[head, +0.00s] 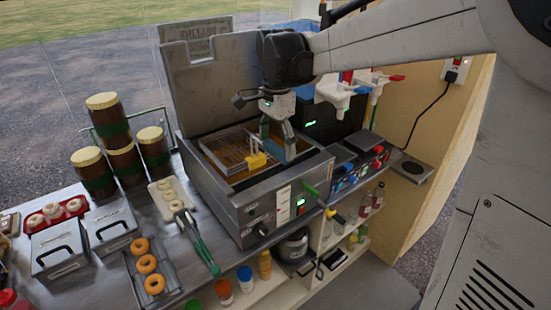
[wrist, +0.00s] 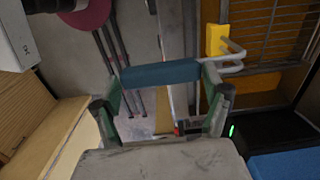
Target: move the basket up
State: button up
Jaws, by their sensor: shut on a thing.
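The wire basket (head: 228,150) sits low in the amber well of the steel fryer (head: 262,205), with its rim showing. A yellow block (head: 256,161) is at its near right side; the block also shows in the wrist view (wrist: 216,40), with pale wire running beside it. The basket's mesh (wrist: 268,28) is at upper right there. My gripper (head: 277,145) is above the right part of the well. In the wrist view, its fingers (wrist: 161,80) are at both ends of a blue bar (wrist: 160,75), seemingly the basket's handle. The exact contact is hard to see.
The raised fryer lid (head: 215,80) stands behind the well. Dispensers with coloured nozzles (head: 340,90) and a control box (head: 355,160) are to the right. Green tongs (head: 198,243), doughnuts on a tray (head: 148,265) and brown jars (head: 121,155) are to the left.

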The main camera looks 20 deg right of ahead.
aim_at(284, 152)
notch_tip(284, 152, up, 8)
jog(key=shift+r+b, duration=0.2)
jog(key=shift+b, duration=0.1)
jog(key=p, duration=0.4)
jog(key=shift+f+p, duration=0.2)
jog(key=shift+p, duration=0.15)
jog(key=shift+f+b, duration=2.3)
jog(key=shift+f, duration=1.6)
jog(key=shift+s+d, duration=0.3)
jog(key=shift+s, duration=0.5)
jog(key=shift+s+d, duration=0.25)
jog(key=shift+s, duration=0.5)
jog(key=shift+f, duration=0.15)
jog(key=shift+f+b, duration=1.1)
jog(key=shift+f, duration=0.3)
jog(key=o, duration=1.9)
